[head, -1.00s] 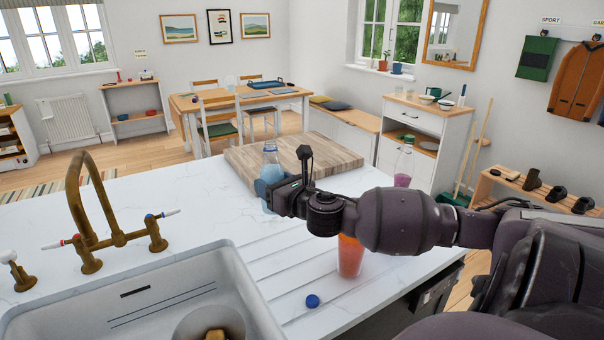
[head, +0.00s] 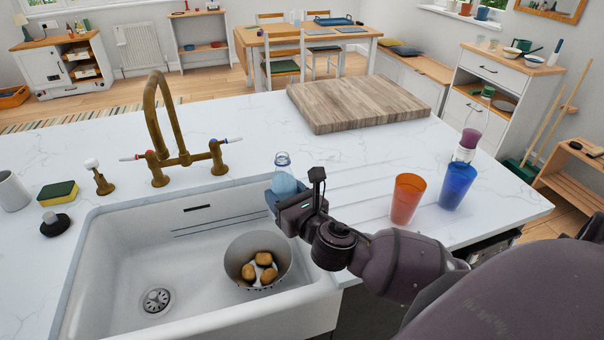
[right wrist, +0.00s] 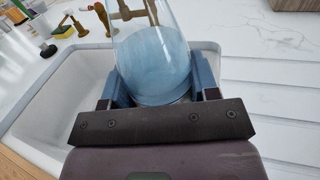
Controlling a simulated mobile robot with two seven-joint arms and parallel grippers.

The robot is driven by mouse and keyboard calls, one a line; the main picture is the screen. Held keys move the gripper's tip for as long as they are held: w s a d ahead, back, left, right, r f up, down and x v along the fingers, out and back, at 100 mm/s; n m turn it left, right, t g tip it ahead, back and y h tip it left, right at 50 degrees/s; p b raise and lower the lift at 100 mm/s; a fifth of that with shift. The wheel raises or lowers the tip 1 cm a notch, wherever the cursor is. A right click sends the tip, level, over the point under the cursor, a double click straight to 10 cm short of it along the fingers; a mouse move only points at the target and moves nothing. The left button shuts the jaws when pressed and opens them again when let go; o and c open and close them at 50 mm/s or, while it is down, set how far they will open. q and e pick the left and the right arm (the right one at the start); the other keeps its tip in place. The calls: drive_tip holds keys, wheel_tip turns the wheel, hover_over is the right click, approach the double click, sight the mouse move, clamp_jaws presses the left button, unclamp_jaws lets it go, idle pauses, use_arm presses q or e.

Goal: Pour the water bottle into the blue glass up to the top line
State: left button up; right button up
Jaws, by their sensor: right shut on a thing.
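My right gripper (head: 284,196) is shut on the clear water bottle (head: 283,178), which holds light blue water and looks about upright. In the head view it is by the sink's back right corner. In the right wrist view the bottle (right wrist: 153,60) sits between the two blue fingers, with the sink behind it. The blue glass (head: 456,188) stands upright on the counter at the right, well apart from the bottle. Its inside and any line on it cannot be made out. My left gripper is not in view.
An orange glass (head: 407,200) stands just left of the blue glass. A bottle with purple liquid (head: 468,139) is close behind the blue glass. The sink (head: 120,250) holds a pot (head: 240,262) with potatoes. A brass tap (head: 165,125) and cutting board (head: 350,100) are farther back.

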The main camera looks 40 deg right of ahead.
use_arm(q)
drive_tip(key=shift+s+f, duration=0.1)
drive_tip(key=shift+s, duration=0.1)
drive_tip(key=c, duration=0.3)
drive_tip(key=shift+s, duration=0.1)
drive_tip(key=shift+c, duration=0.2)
use_arm(e)
drive_tip(key=s+a, duration=0.1)
drive_tip(key=a, duration=0.5)
drive_tip(key=shift+s+a+f, duration=0.2)
drive_tip(key=shift+s+a, duration=0.1)
drive_tip(key=shift+a, duration=0.05)
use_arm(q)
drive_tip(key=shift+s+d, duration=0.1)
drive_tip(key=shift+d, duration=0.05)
use_arm(e)
drive_tip(key=shift+s+d, duration=0.15)
